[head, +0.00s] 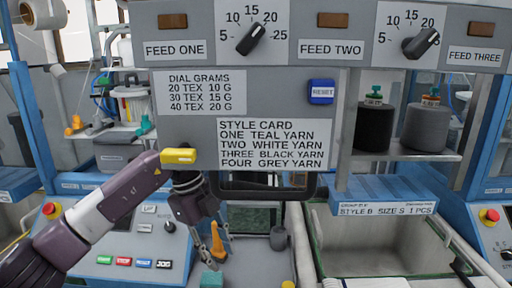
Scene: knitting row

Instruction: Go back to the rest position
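My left arm comes in from the left, bends at a yellow-capped joint and points its gripper down. The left gripper (209,254) hangs in front of the machine, over the grey work surface. Its two thin fingers look apart, with nothing seen between them. A teal block (212,280) shows just below the fingertips at the picture's bottom edge; I cannot tell how far below. An orange cone-like piece (220,241) stands right beside the fingers. My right gripper is not in view.
A blue-edged control panel (133,247) with coloured buttons lies behind my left arm. A grey bin (378,240) stands at right, under a shelf (395,160) with black yarn (374,127) and grey yarn (426,128). A style card (274,144) and dials are above. A small grey cup (278,238) stands nearby.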

